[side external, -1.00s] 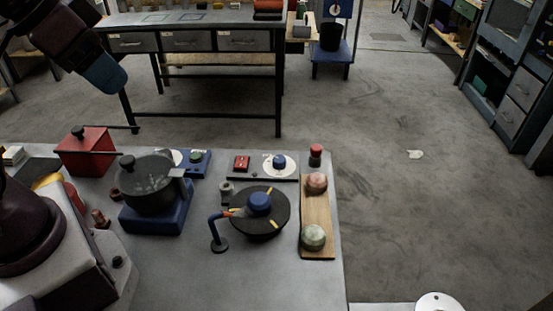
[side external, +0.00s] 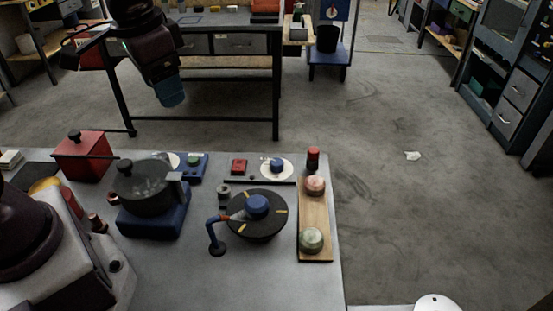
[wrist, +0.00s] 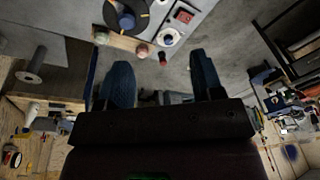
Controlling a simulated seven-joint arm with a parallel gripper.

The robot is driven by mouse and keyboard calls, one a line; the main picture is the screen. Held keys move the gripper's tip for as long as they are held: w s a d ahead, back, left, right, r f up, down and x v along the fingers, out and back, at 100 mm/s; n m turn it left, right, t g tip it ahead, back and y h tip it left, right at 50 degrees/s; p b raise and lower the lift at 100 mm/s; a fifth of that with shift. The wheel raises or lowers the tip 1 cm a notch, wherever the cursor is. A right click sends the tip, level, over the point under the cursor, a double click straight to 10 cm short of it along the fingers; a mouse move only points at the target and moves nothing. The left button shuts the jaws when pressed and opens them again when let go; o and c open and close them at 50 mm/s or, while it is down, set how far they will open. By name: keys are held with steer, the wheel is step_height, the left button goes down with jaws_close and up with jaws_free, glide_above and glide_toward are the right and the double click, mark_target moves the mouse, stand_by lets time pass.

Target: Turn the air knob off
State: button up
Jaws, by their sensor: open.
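Several knobs stand on the grey table, and I cannot read which is labelled air. A blue knob (side external: 257,206) sits on a round black disc (side external: 257,229) with yellow marks; this knob also shows in the wrist view (wrist: 126,20). A smaller blue knob (side external: 277,165) sits on a white dial (side external: 289,169). A green knob (side external: 193,161) is on a blue box (side external: 199,174) at the back. My gripper (side external: 171,94) hangs high at the upper left, apart from all of them. In the wrist view its two blue fingers (wrist: 161,70) are spread and empty.
A dark pot (side external: 150,195) stands on a blue base, with a red box (side external: 82,158) behind it. A wooden board (side external: 315,218) holds a pink and a green ball-shaped piece. A red-topped piece (side external: 313,158) stands at the back right corner. A bench (side external: 225,44) is behind.

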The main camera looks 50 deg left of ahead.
steer(key=w+f+m+g, duration=0.2)
steer(key=w+f+m, duration=0.3)
steer(key=w+f, duration=0.45)
steer(key=m, duration=1.1)
glide_toward(277, 161)
step_height(277, 161, down, 9)
steer(key=shift+s+a+f, duration=0.1)
steer(key=shift+a+f, duration=0.05)
steer(key=shift+f, duration=0.1)
steer(key=c, duration=0.9)
